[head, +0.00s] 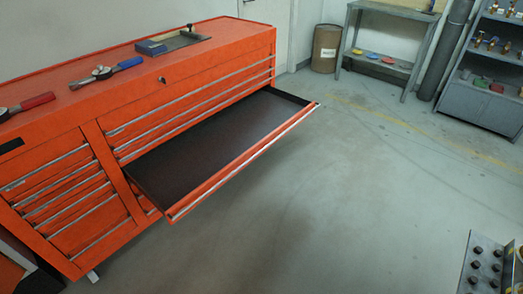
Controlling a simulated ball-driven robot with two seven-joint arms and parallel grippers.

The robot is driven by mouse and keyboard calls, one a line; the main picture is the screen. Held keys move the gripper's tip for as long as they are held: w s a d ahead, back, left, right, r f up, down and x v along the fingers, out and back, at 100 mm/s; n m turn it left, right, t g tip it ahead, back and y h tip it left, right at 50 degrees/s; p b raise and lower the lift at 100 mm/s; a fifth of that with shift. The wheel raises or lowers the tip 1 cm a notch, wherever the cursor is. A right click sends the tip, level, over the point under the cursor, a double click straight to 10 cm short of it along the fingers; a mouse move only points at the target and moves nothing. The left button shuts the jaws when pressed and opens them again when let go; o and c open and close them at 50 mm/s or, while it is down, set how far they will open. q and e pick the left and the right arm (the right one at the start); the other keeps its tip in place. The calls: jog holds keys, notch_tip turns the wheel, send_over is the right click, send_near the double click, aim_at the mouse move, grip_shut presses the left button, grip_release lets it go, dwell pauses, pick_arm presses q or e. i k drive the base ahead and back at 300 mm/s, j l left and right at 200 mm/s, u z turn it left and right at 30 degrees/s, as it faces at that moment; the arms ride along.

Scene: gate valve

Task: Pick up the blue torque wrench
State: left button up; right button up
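The blue-handled torque wrench (105,73) lies on top of the orange tool chest, toward its left part. Its blue grip points to the upper right and its round metal head lies to the left. A similar wrench with a red grip (30,105) lies to its left, cut off by the picture's left edge. Neither of my grippers is in view.
The orange tool chest (75,61) has one wide drawer (215,150) pulled out, empty. A blue box on a dark tray (173,42) sits farther back on top. A bolted metal plate (484,262) is at lower right. Shelves and a barrel (326,48) stand behind; the middle floor is clear.

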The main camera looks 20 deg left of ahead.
aim_at(108, 73)
jog(key=u, duration=1.65)
jog(key=i+l+z, duration=0.5)
jog(key=i, duration=0.05)
